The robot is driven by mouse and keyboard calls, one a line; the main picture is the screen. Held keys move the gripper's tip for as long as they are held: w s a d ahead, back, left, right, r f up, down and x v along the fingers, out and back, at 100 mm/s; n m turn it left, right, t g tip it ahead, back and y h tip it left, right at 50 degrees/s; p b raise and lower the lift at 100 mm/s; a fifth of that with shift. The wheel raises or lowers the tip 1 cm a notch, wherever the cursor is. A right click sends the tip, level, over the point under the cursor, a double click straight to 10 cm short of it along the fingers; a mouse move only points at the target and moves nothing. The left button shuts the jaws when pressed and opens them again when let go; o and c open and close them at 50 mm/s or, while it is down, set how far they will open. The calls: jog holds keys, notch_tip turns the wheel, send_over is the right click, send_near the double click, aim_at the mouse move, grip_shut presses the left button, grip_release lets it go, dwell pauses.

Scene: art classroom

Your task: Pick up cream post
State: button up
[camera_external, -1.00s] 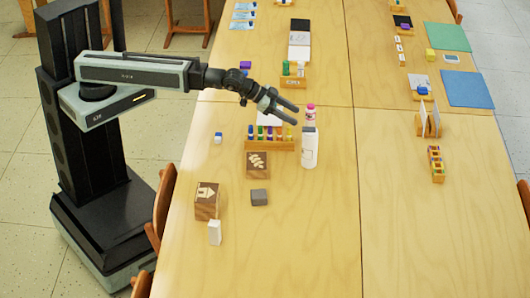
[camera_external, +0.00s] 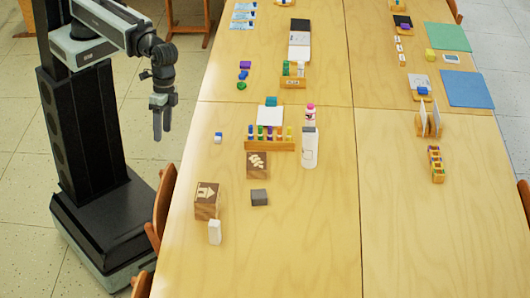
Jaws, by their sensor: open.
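The likely cream post is a small off-white upright block (camera_external: 214,233) near the front left of the table, just in front of a wooden box with a house mark (camera_external: 207,200). My gripper (camera_external: 160,136) is open and empty, pointing down beside the table's left edge. It is well behind and to the left of the cream post, apart from it. Nothing hides the post's near side.
A grey block (camera_external: 259,197) and a wooden box with a leaf mark (camera_external: 257,165) stand to the post's right and behind. A white bottle (camera_external: 309,149) and a rack of coloured pieces (camera_external: 270,144) are farther back. Chairs (camera_external: 160,210) line the left edge. The table's front middle is clear.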

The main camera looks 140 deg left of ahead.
jog(key=w+d+f+n+t+h+b, duration=0.2)
jog(key=w+d+n+h+b, duration=0.2)
jog(key=w+d+n+b, duration=0.3)
jog(key=n+t+h+b, duration=0.45)
jog(key=n+b, duration=0.65)
jog(key=b, duration=1)
send_over(213, 230)
jog(key=s, duration=0.4)
notch_tip(213, 230, down, 12)
jog(key=shift+n+t+h, duration=0.25)
jog(key=shift+n+h, duration=0.05)
jog(key=shift+h, duration=0.05)
jog(key=a+f+b, duration=0.1)
jog(key=f+b, duration=0.1)
jog(key=a+f+b, duration=0.2)
jog(key=w+a+f+b, duration=0.1)
jog(key=f+b, duration=0.1)
jog(key=shift+a+f+b, duration=0.25)
jog(key=shift+a+b, duration=0.1)
jog(key=shift+b, duration=0.05)
jog(key=shift+a+f, duration=0.2)
jog(key=shift+a, duration=0.2)
jog(key=shift+r, duration=0.1)
jog(key=b+x, duration=0.1)
jog(key=x, duration=0.1)
jog(key=shift+w+d, duration=0.1)
jog(key=shift+d, duration=0.2)
jog(key=b+x, duration=0.2)
jog(key=x, duration=0.3)
jog(key=shift+d, duration=0.3)
